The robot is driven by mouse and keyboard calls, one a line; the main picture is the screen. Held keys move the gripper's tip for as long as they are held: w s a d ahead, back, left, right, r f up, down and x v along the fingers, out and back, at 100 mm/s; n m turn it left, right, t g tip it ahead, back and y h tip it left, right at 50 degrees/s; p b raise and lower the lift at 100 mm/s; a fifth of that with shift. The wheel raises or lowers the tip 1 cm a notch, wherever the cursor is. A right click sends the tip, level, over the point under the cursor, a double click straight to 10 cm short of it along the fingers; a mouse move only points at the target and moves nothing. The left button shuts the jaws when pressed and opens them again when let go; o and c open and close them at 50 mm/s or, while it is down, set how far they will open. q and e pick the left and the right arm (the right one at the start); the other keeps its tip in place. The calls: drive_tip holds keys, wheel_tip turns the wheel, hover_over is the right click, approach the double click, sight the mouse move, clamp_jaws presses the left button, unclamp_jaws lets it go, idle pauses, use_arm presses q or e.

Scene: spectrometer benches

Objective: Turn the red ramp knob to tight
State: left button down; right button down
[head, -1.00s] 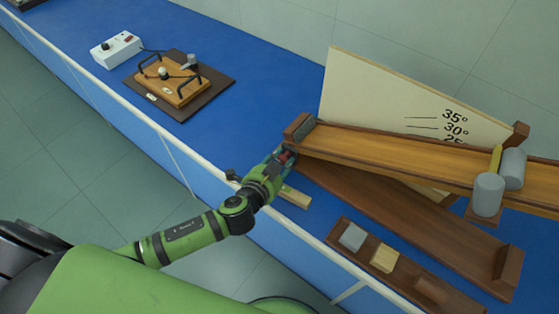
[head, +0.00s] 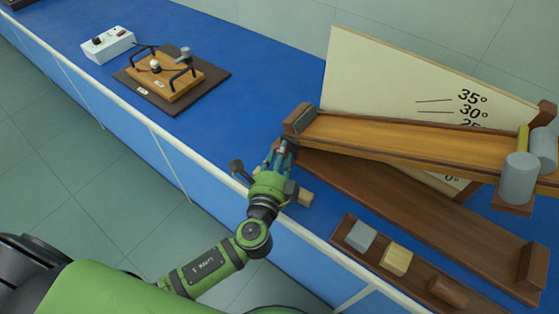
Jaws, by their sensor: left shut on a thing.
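The inclined ramp (head: 400,143) has a wooden track with raised dark ends. It stands above a dark wooden base (head: 430,222), in front of a cream angle board (head: 400,80) marked with degrees. The red ramp knob (head: 279,151) shows only as a small red patch between my fingers, at the ramp's lower left end. My left gripper (head: 281,152) is shut on it, with the fingers pointing away from me. The fingers hide most of the knob, and I cannot read its setting. My right gripper is out of view.
A tray (head: 343,237) with several blocks lies at the front right. Grey cylinders (head: 517,178) stand by the ramp's right end. A wooden apparatus on a dark board (head: 217,75) and a white box (head: 108,46) stand at the left. Blue bench top between is clear.

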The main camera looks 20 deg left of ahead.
use_arm(q)
drive_tip(key=shift+m+t+b, duration=0.5)
drive_tip(key=shift+m+b, duration=0.5)
drive_tip(key=shift+m, duration=0.1)
drive_tip(key=shift+r, duration=0.1)
drive_tip(key=c, duration=0.9)
unclamp_jaws()
drive_tip(key=shift+d, duration=0.1)
